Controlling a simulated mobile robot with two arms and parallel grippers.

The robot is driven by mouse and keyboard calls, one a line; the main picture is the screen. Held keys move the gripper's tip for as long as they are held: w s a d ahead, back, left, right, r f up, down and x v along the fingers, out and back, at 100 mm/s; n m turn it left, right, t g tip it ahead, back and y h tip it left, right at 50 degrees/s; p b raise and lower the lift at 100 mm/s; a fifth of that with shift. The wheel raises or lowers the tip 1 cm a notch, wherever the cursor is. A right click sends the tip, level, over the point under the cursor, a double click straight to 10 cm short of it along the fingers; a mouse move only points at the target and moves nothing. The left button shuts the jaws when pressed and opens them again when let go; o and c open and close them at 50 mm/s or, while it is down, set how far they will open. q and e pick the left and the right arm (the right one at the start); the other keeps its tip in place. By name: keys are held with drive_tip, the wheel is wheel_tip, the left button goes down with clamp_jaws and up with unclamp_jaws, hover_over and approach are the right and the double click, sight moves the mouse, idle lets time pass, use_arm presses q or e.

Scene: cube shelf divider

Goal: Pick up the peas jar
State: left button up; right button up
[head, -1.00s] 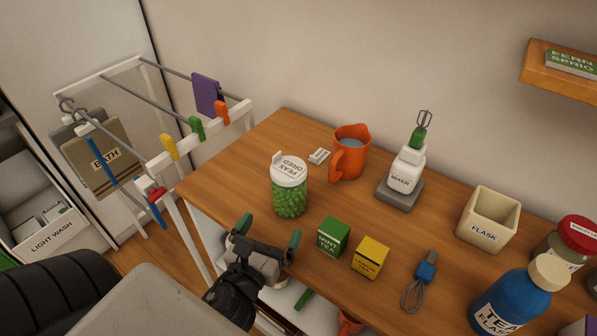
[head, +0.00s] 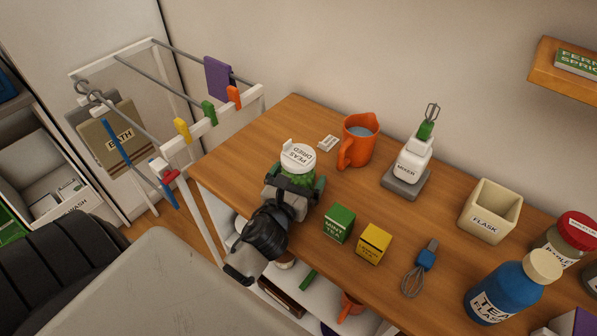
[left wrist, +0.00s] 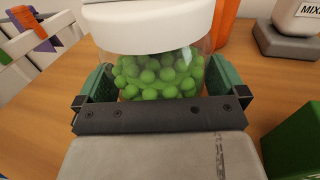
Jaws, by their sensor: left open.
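The peas jar (head: 298,160) is clear with a white lid marked "DRIED PEAS" and green peas inside. It stands upright on the wooden table near its left end. My left gripper (head: 294,184) is at the jar's near side and hides most of its lower body in the head view. In the left wrist view the jar (left wrist: 155,70) fills the middle, between the two green finger pads of my left gripper (left wrist: 160,88). The jaws are open, with one finger on each side of the jar. My right gripper is not in view.
A green mint tea box (head: 339,222) and a yellow tea box (head: 374,243) stand right of the gripper. An orange jug (head: 358,142) stands behind the jar, to the right. A drying rack (head: 215,128) with pegs is at the table's left end.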

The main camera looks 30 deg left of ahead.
sight(298, 165)
use_arm(q)
drive_tip(key=shift+c, duration=0.5)
drive_tip(key=c, duration=1)
drive_tip(key=shift+o, duration=0.2)
drive_tip(key=shift+r, duration=0.1)
drive_tip(key=shift+r+p, duration=0.7)
drive_tip(key=shift+r, duration=1.35)
drive_tip(key=s+d+r, duration=0.7)
drive_tip(key=d, duration=0.2)
drive_tip(key=shift+d, duration=0.25)
